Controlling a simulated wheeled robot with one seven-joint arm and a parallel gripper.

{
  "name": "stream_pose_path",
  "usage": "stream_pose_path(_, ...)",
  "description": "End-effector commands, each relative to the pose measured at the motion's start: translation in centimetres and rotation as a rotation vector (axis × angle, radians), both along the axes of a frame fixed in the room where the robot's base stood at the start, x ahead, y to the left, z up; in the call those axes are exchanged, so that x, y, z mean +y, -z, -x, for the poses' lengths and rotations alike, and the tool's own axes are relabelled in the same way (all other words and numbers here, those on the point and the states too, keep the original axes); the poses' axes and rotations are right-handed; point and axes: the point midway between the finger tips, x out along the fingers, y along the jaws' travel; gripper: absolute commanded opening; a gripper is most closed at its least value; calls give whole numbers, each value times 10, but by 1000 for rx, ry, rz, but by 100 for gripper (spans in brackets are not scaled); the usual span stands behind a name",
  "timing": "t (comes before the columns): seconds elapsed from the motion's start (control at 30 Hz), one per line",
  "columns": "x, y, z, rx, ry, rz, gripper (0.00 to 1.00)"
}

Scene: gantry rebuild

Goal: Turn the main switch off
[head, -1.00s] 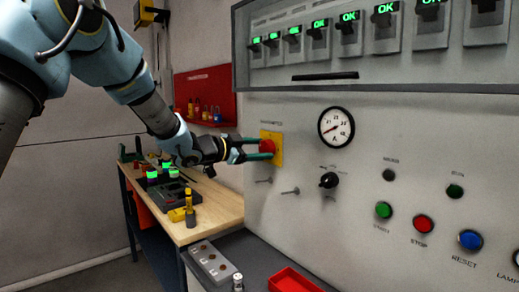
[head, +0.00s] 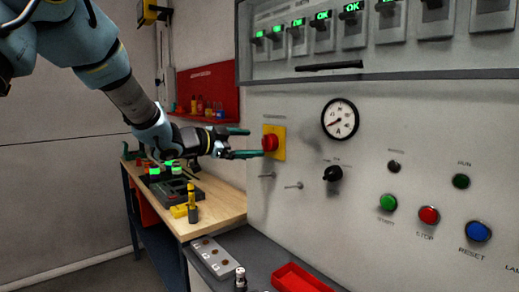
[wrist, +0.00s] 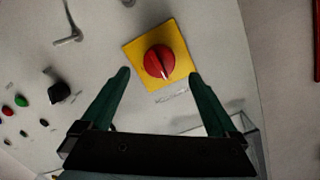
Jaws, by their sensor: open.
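The main switch is a red rotary knob (head: 270,142) on a yellow square plate (head: 280,136) on the grey panel. In the wrist view the fingers (wrist: 158,76) lie on either side of the plate's lower part, apart from the knob. Nothing is between them. The label by the plate is too blurred to read.
A black selector knob (head: 332,174), a round gauge (head: 340,118) and two small metal levers (head: 294,185) are right of and below the switch. A glazed breaker box (head: 330,68) juts out above. A workbench (head: 222,208) and a red tray (head: 296,278) stand below.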

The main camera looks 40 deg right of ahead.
Motion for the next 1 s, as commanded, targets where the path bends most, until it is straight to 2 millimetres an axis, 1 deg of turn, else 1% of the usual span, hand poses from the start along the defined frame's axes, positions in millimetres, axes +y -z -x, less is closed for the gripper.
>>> stream_pose_path(0.03,11,2,-1,-2,-2,0,95)
stream_pose_path(0.1,24,0,-2,-1,-2,1,95)
stream_pose_path(0.2,39,-3,-2,0,-2,1,95)
stream_pose_path(0.33,51,-6,-3,-1,0,0,95)
stream_pose_path(0.47,55,-7,-3,1,1,0,95)
stream_pose_path(1.0,56,-6,-5,3,-8,-2,95)
